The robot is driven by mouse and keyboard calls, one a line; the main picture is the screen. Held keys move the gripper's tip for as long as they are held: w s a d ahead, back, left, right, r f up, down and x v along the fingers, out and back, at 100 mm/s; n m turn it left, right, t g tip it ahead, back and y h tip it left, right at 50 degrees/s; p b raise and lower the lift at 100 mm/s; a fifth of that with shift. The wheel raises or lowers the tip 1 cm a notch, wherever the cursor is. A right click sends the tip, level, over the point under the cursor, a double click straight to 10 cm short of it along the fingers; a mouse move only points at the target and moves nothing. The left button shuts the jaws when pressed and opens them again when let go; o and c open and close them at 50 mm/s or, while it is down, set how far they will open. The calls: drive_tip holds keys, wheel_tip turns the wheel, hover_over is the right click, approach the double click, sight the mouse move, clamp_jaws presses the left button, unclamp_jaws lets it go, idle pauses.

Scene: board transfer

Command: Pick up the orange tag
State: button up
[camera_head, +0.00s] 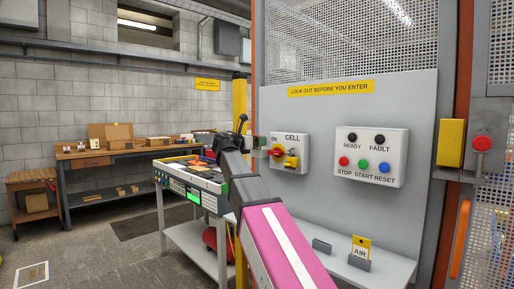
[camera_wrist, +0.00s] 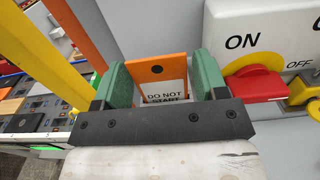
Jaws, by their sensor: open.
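The orange tag (camera_wrist: 157,67) shows in the wrist view, with a dark hole near its top and a white label reading "DO NOT START". It lies between the two green fingers of my gripper (camera_wrist: 161,72). The black gripper body hides the tag's lower end. I cannot tell how deep the tag sits between the fingers. In the head view my arm reaches to the left of the CELL switch box, and I cannot make out the tag there.
The CELL switch box (camera_head: 289,153) has a red and yellow switch (camera_wrist: 252,84), close right of my gripper. A button box (camera_head: 370,156) is further right. A yellow AIR tag (camera_head: 361,247) stands on a shelf below.

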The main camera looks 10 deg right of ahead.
drive_tip(key=shift+x, duration=1.2)
drive_tip(key=c, duration=0.6)
drive_tip(key=shift+r, duration=0.15)
drive_tip(key=shift+r, duration=0.6)
wheel_tip(320, 180, up, 2)
drive_tip(key=shift+r, duration=0.25)
drive_tip(key=shift+s+a+r, duration=0.45)
drive_tip(key=shift+a+r, duration=0.8)
drive_tip(key=shift+a, duration=0.65)
drive_tip(key=shift+s+a+r, duration=0.5)
drive_tip(key=shift+a+r, duration=0.75)
drive_tip(key=shift+a, duration=0.65)
drive_tip(key=shift+s+a+r, duration=0.45)
drive_tip(key=shift+a+r, duration=0.8)
drive_tip(key=shift+a, duration=0.65)
